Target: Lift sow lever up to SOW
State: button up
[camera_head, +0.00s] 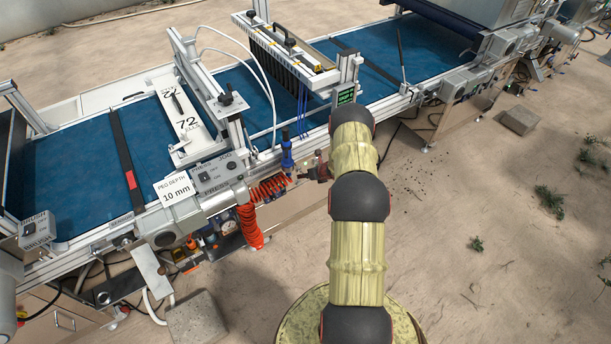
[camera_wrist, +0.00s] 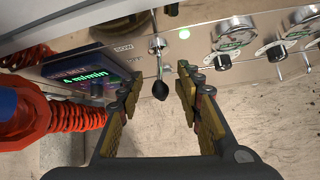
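The sow lever (camera_wrist: 159,88) shows in the wrist view as a short metal stem with a black knob, standing out from a metal panel. Its knob points toward the bottom of the picture. A "SOW" label (camera_wrist: 123,48) is on the panel to the left of the stem. My gripper (camera_wrist: 160,78) is open, with one finger on each side of the knob and visible gaps on both sides. In the head view the lever cannot be made out, and my gripper (camera_head: 316,171) is small and partly hidden by my arm, close to the machine's front side.
Left of the lever are a lit "4 m/min" display (camera_wrist: 90,77) and a red coiled hose (camera_wrist: 82,116). The blue conveyor belt (camera_head: 75,160) runs behind; sandy ground in front is mostly clear.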

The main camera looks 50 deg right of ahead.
jog(key=v, duration=1.1)
dwell(0.4)
jog(key=s+a+n+y, duration=0.3)
jog(key=a+n, duration=0.4)
jog(key=a, duration=0.2)
jog(key=s+a+r+n+g+y, duration=0.3)
jog(key=a+r+n+g, duration=0.1)
jog(key=a+r+n, duration=1.05)
jog(key=s+a+r+n+h, duration=0.1)
jog(key=s+a+r+n, duration=0.4)
jog(key=r, duration=0.6)
jog(key=s+a+r+n+t+h, duration=0.1)
jog(key=s+a+r+n+h, duration=0.1)
jog(key=s+a+r+n, duration=0.4)
jog(key=s+a+r+n+h, duration=0.2)
jog(key=s+a+r+n, duration=0.4)
jog(key=a+r, duration=0.6)
notch_tip(320, 180, up, 5)
jog(key=shift+a+f+n, duration=0.15)
jog(key=shift+a+n, duration=0.1)
jog(key=shift+n, duration=0.7)
